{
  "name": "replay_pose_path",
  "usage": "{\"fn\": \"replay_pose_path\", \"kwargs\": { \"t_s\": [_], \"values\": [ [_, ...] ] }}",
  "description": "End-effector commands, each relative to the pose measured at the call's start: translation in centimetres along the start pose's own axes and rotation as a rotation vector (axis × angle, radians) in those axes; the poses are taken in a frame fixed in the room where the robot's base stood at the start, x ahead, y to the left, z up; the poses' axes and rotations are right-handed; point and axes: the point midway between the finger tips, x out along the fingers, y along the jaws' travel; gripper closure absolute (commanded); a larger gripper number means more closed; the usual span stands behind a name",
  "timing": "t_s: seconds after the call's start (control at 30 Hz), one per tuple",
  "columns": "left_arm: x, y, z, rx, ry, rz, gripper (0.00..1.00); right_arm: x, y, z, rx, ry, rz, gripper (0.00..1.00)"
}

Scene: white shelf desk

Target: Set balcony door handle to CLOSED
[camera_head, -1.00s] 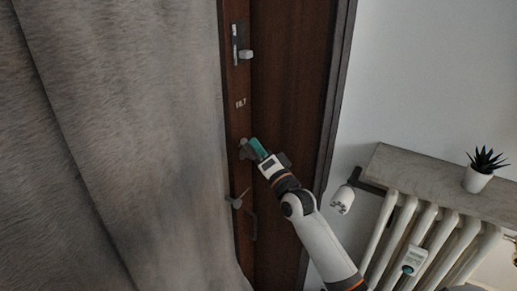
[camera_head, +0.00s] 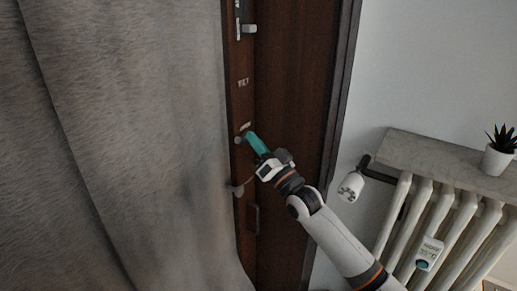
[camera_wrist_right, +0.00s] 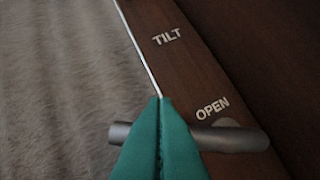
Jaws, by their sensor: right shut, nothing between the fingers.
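The balcony door handle is a grey bar (camera_wrist_right: 121,133) lying roughly level in the right wrist view, its right end at a round mount beside the word OPEN (camera_wrist_right: 212,108). The word TILT (camera_wrist_right: 166,36) is higher on the brown door frame. No CLOSED label is readable. My right gripper's teal fingers (camera_wrist_right: 160,100) are shut and empty, overlapping the middle of the bar; I cannot tell whether they touch it. In the head view, the right gripper (camera_head: 250,136) is by the frame, and the handle's grey end (camera_head: 239,140) shows left of its tip. My left gripper is not in view.
A grey curtain (camera_head: 110,130) hangs close left of the frame. A lock fitting (camera_head: 248,29) is above, and a grey knob (camera_head: 237,190) below. At right are a radiator (camera_head: 465,225), its valve (camera_head: 350,186), and a marble shelf (camera_head: 430,150) with a potted plant (camera_head: 497,158).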

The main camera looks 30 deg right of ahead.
Motion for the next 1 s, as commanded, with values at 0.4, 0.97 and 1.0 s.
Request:
{"fn": "replay_pose_path", "kwargs": {
  "t_s": [0.4, 0.97, 1.0],
  "values": [
    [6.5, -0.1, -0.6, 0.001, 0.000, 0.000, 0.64, -2.0, -0.6, -3.4, -0.348, 0.004, 0.203, 1.00],
    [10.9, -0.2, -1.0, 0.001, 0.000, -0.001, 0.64, -3.8, -2.8, -6.4, -0.805, 0.005, 0.470, 1.00],
    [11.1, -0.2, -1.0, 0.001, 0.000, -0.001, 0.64, -3.9, -3.0, -6.7, -0.837, 0.005, 0.491, 1.00]
  ]
}}
